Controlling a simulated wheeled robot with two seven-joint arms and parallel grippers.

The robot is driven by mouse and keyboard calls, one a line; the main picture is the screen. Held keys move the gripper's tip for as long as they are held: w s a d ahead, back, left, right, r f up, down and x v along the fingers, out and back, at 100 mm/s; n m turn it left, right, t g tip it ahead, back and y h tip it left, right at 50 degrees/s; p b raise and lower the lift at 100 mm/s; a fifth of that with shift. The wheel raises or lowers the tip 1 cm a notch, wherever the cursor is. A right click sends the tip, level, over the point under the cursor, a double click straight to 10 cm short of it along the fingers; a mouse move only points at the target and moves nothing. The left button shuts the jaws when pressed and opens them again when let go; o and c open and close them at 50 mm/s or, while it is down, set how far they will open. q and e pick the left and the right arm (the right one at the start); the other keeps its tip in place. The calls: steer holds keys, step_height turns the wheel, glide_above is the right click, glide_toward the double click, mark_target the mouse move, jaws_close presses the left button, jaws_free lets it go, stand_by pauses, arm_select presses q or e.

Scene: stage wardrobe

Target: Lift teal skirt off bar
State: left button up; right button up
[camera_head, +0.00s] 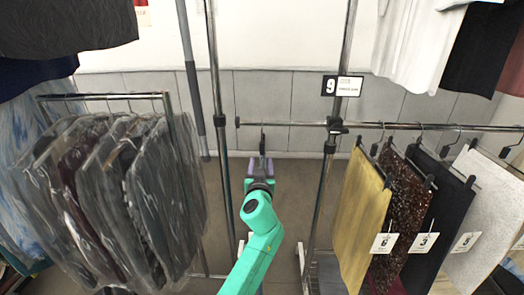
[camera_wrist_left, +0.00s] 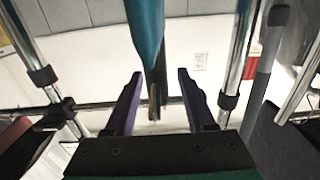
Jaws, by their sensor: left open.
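My left gripper (camera_head: 262,168) is in the middle of the head view, pointing away from me at a dark hanger (camera_head: 263,142) on the chrome bar (camera_head: 290,125). In the left wrist view the gripper (camera_wrist_left: 160,98) is open, with a dark finger on each side of the hanger (camera_wrist_left: 155,97) and gaps on both sides. The teal skirt (camera_wrist_left: 146,35) shows there almost edge-on, extending to the top edge of the picture. In the head view the skirt cannot be made out behind my gripper and arm. My right gripper is not in view.
A gold skirt (camera_head: 360,205), a brown sequined one (camera_head: 400,205), a dark one (camera_head: 440,210) and a white one (camera_head: 480,205) hang to the right on the bar. Bagged garments (camera_head: 110,200) crowd the left. Upright posts (camera_head: 217,100) stand close beside my arm.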

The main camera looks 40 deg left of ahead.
mark_target(262, 150)
arm_select(q)
steer(key=x, duration=0.2)
steer(key=shift+w+a, duration=0.2)
steer(key=shift+w, duration=0.05)
steer(key=b+x, duration=0.4)
steer(key=x, duration=0.1)
steer(key=shift+w+a, duration=0.2)
steer(key=shift+w, duration=0.05)
steer(key=shift+w+a, duration=0.35)
steer(key=shift+w, duration=0.15)
steer(key=shift+s+d+r, duration=0.1)
steer(key=shift+r, duration=0.05)
steer(key=shift+c, duration=0.6)
jaws_close()
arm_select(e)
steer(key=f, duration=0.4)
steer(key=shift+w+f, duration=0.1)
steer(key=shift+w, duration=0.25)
arm_select(q)
steer(key=shift+o, duration=2.2)
jaws_free()
